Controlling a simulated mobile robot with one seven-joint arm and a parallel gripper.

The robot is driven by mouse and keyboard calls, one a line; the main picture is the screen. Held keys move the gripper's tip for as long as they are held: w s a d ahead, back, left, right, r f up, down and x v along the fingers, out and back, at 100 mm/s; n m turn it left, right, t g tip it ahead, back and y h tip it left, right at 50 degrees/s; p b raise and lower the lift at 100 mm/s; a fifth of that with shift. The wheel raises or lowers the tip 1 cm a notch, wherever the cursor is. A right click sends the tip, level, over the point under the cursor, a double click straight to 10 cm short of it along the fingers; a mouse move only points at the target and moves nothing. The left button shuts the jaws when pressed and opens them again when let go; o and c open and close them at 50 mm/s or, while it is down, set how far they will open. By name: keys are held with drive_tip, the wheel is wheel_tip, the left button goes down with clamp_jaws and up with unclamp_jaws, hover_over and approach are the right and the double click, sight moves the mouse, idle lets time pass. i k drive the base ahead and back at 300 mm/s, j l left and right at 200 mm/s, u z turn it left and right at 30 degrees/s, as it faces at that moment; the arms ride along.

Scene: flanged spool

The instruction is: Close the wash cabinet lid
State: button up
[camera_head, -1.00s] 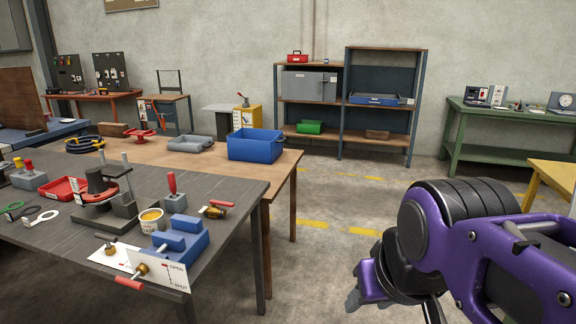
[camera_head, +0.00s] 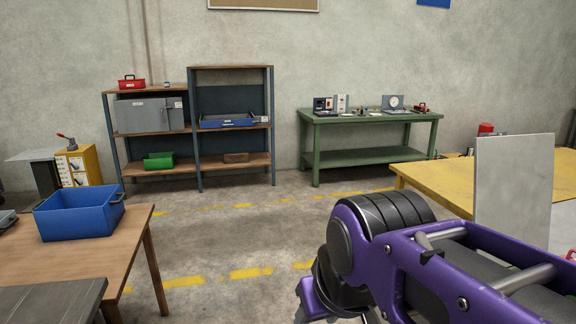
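An upright flat pale grey panel (camera_head: 514,185) stands at the right, in front of the yellow table. It may be the raised wash cabinet lid, but I cannot tell for sure. What lies below it is mostly hidden by my purple arm. My gripper (camera_head: 312,308) shows only in part at the bottom of the picture, below the dark wrist joint and left of the panel. It is apart from the panel. Its fingers are mostly hidden or cut off, so its opening does not show.
A yellow table (camera_head: 438,182) stands at the right, with a green bench (camera_head: 372,155) behind. Shelving (camera_head: 233,165) holds a grey box (camera_head: 145,115). At left, a wooden table (camera_head: 122,240) carries a blue bin (camera_head: 82,212). The marked floor (camera_head: 225,235) between is clear.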

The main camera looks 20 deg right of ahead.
sight(513, 175)
drive_tip(key=i+z, duration=0.3)
drive_tip(key=i, duration=0.2)
drive_tip(key=i+j+z, duration=0.25)
drive_tip(key=i, duration=0.25)
drive_tip(key=i+z, duration=0.2)
drive_tip(key=z, duration=0.2)
drive_tip(key=i+j+z, duration=0.1)
drive_tip(key=z, duration=0.25)
drive_tip(key=i+j+z, duration=0.15)
drive_tip(key=z, duration=0.25)
drive_tip(key=i+j+z, duration=0.15)
drive_tip(key=z, duration=0.3)
drive_tip(key=i+j+z, duration=0.2)
drive_tip(key=z, duration=0.3)
drive_tip(key=i+j+z, duration=0.1)
drive_tip(key=j+z, duration=0.2)
drive_tip(key=z, duration=0.15)
drive_tip(key=j+z, duration=0.3)
drive_tip(key=z, duration=0.15)
drive_tip(key=i, duration=0.05)
